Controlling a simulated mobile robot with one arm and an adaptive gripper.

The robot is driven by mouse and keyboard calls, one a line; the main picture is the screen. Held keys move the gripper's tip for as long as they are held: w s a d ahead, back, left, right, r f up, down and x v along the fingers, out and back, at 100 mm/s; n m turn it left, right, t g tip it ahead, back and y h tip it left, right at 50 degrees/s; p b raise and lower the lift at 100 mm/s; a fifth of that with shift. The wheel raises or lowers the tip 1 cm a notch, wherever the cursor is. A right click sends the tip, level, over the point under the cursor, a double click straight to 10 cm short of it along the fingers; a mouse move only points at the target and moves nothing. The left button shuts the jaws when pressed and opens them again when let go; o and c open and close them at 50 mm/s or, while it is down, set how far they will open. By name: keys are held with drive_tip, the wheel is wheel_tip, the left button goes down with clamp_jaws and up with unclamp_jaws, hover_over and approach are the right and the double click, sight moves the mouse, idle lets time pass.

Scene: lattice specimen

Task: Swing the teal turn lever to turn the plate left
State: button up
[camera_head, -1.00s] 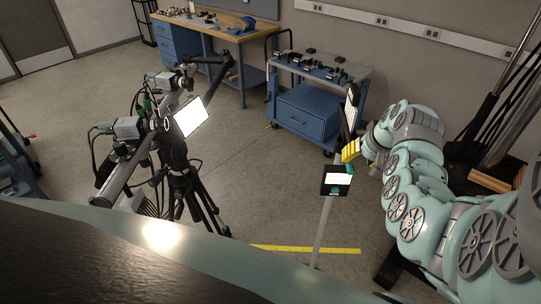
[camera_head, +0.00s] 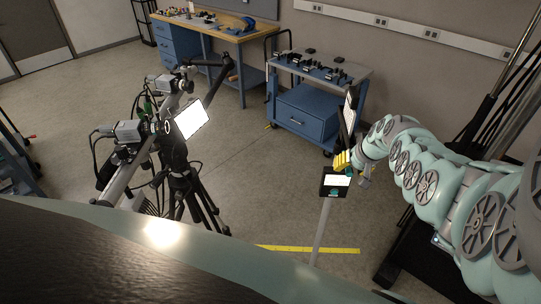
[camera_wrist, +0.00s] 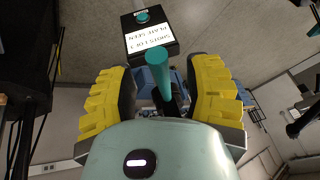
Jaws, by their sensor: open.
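The teal turn lever (camera_wrist: 158,74) is a round rod standing between the two yellow fingers in the wrist view. Gaps show on both sides of it, so the fingers are around it but not closed on it. My gripper (camera_wrist: 160,72) is open. In the head view my gripper (camera_head: 342,160) is at the slim stand, just above a black box with a white label (camera_head: 336,182); the lever is hard to make out there. The box (camera_wrist: 150,38) also shows beyond the lever, with a teal button. A thin upright panel (camera_head: 347,118), perhaps the plate, stands just behind my gripper.
A camera tripod with a bright lit panel (camera_head: 191,119) stands to the left. A blue cart (camera_head: 308,110) with small dark parts stands behind the stand. A wooden workbench (camera_head: 215,27) is at the back. Open floor lies between tripod and stand.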

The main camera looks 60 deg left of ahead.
drive_tip(key=shift+a+f, duration=0.15)
drive_tip(key=shift+f, duration=0.2)
idle(0.3)
clamp_jaws()
idle(0.5)
